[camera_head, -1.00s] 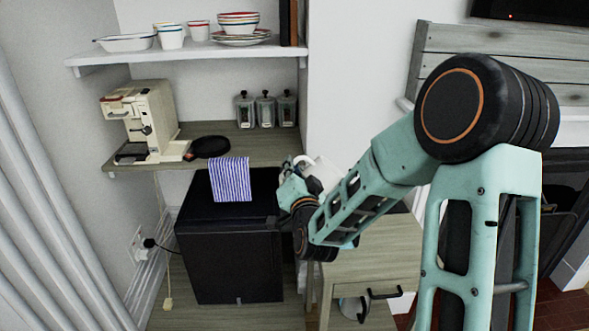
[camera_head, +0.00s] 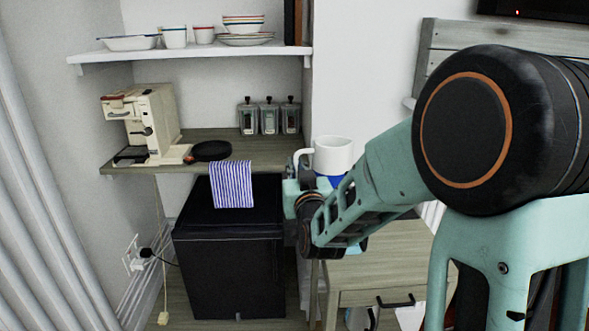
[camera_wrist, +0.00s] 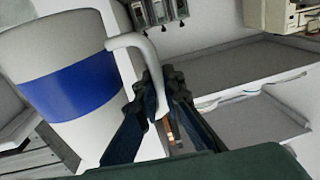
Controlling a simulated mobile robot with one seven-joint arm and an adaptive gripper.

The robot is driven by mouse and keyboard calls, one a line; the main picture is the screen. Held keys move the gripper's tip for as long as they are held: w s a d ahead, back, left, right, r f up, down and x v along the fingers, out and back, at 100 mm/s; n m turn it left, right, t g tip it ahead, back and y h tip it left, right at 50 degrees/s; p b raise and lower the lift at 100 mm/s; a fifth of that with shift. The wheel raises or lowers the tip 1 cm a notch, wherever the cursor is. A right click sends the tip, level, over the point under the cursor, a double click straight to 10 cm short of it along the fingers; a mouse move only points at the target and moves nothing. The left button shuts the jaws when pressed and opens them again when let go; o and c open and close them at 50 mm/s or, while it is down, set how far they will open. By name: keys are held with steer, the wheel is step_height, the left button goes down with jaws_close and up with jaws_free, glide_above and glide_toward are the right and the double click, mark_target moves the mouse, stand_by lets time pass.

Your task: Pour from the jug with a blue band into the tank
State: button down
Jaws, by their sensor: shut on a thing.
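The white jug with a blue band (camera_head: 333,153) is held up in front of the shelf's right end, roughly upright. In the wrist view the jug (camera_wrist: 72,88) fills the left side, with its blue band and handle showing. My gripper (camera_wrist: 163,82) is shut on the jug's handle; in the head view the arm partly hides the jug's lower part. A cream coffee machine (camera_head: 150,122) stands on the shelf at left; I cannot make out a separate tank on it. What is inside the jug is hidden.
Several lidded canisters (camera_head: 269,117) stand at the shelf's back right. An upper shelf (camera_head: 190,53) with crockery overhangs.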

steer(key=shift+r, duration=0.3)
steer(key=shift+r+p, duration=0.9)
steer(key=shift+r, duration=1)
